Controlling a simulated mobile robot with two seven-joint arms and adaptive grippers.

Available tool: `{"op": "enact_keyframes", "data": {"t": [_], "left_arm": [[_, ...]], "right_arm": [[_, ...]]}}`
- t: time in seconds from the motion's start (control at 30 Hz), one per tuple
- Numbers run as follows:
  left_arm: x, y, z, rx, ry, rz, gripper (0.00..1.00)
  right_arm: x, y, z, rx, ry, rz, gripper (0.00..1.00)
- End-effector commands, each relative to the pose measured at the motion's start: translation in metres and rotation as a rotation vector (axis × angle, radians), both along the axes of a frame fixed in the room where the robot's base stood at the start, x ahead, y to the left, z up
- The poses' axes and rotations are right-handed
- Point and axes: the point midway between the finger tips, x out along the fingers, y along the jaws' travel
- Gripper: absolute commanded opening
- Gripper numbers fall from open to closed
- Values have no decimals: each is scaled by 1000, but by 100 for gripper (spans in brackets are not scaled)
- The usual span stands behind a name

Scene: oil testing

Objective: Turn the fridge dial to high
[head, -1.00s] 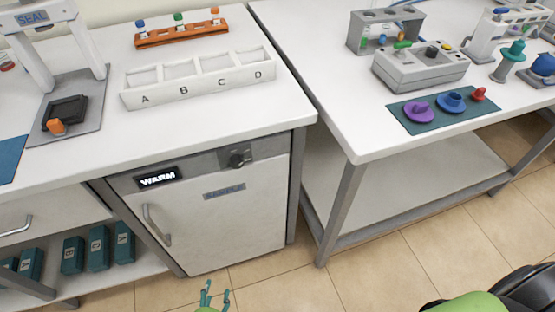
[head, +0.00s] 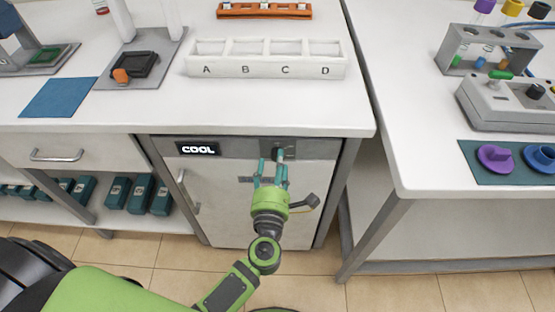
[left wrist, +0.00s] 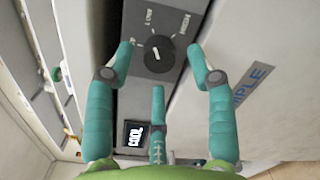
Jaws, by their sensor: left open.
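The fridge (head: 225,205) stands under the left table with its door shut. Its display (head: 198,149) reads COOL, and it also shows in the left wrist view (left wrist: 134,133). The dark round dial (left wrist: 159,54) sits on the fridge's top panel, with small printed labels around it and a short white pointer mark. In the head view the dial is partly hidden behind the fingers. My left gripper (head: 272,162) is open in front of the dial. In the left wrist view its teal fingers (left wrist: 160,55) stand on either side of the dial, apparently apart from it. My right gripper is not in view.
A white tray marked A to D (head: 265,73) and an orange rack (head: 264,11) are on the table above. A drawer (head: 65,150) and teal boxes (head: 117,192) are to the left. The right table (head: 412,160) stands beside the fridge with a gap between.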

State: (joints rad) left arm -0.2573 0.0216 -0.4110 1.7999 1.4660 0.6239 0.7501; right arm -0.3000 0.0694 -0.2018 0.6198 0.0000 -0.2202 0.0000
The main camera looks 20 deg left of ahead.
Motion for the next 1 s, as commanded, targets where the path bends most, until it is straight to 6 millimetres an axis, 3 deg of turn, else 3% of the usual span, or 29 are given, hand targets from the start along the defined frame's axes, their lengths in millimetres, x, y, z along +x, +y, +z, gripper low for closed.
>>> {"op": "enact_keyframes", "data": {"t": [0.13,0.4,0.43,0.53,0.57,1.0], "left_arm": [[11,3,0,3,1,0,55],[13,3,-1,3,1,-1,55],[12,3,-1,3,1,-1,47],[12,3,-1,3,1,-1,7],[12,3,-1,3,1,-1,0],[12,4,0,54,21,2,0]], "right_arm": [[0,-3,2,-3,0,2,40],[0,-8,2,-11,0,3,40],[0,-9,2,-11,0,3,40],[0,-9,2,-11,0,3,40],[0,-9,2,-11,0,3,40],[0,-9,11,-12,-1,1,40]]}}
